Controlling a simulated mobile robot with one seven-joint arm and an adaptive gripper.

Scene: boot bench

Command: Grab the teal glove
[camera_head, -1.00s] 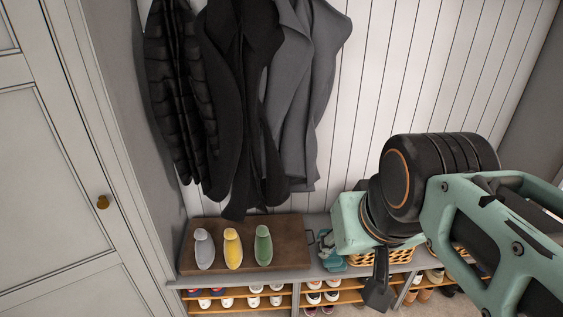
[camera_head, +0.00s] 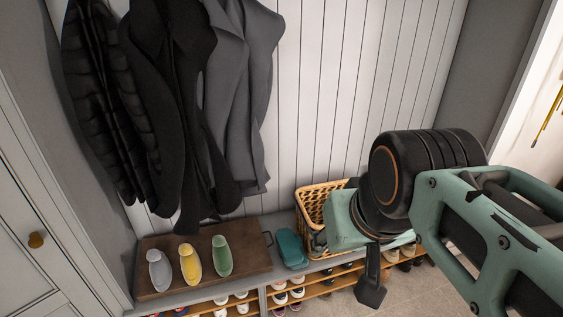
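A teal item (camera_head: 291,248), which looks like the teal glove, lies on the bench top between the brown tray and the wicker basket. Its exact shape is hard to make out. My gripper (camera_head: 371,288) hangs at the end of my arm, to the right of the teal item and apart from it in the picture. Only a dark finger part shows below my green wrist housing, so its opening is hidden. I see nothing held in it.
A brown tray (camera_head: 160,285) holds grey, yellow and green slipper-like things. A wicker basket (camera_head: 310,205) stands behind my wrist, partly hidden. Shoes fill the shelves under the bench (camera_head: 205,295). Dark coats (camera_head: 190,110) hang above the tray. Open floor (camera_head: 430,285) lies right.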

